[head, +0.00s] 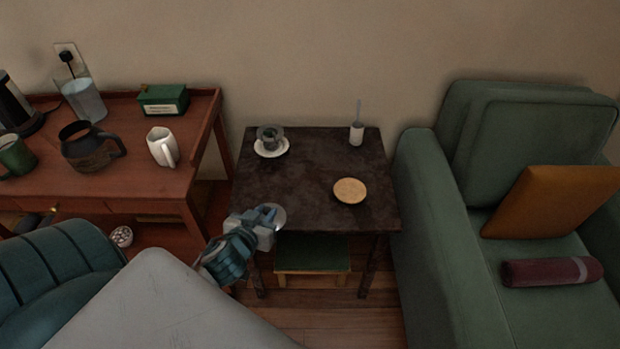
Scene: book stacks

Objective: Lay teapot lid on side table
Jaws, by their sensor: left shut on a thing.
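The dark side table (310,187) stands in the middle of the head view. My left gripper (270,216) is over its front left corner. It is shut on a small pale round thing, likely the teapot lid (280,216), which shows just past the fingertips. I cannot tell whether the lid touches the tabletop. My right gripper is not in view.
A wooden desk (120,190) with mugs stands left. A green armchair (440,220) stands right. The table's centre is clear.

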